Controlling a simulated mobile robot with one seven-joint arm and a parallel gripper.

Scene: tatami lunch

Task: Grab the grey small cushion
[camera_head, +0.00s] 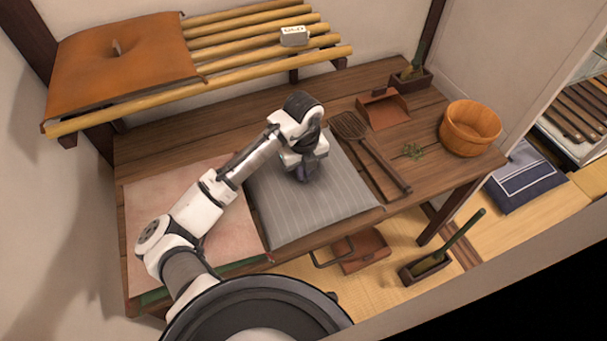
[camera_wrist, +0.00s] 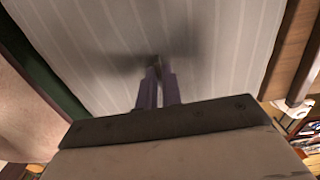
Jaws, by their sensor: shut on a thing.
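The grey small cushion (camera_head: 337,193) with pale stripes lies flat on the wooden table in the head view. Its striped surface fills much of the wrist view (camera_wrist: 225,60). My gripper (camera_head: 305,178) points down at the cushion's middle. In the wrist view my gripper (camera_wrist: 157,65) has its two fingers close together at the tips, with a small pinch of the grey cloth between them. The fingertips are partly dark with shadow, so the pinched part is hard to see.
A pink cushion (camera_head: 150,215) lies left of the grey one. A woven beater (camera_head: 375,150), a dustpan (camera_head: 385,110) and a wooden bucket (camera_head: 470,125) are to the right. A slatted shelf (camera_head: 245,72) with an orange cushion (camera_head: 120,62) hangs above the table's back.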

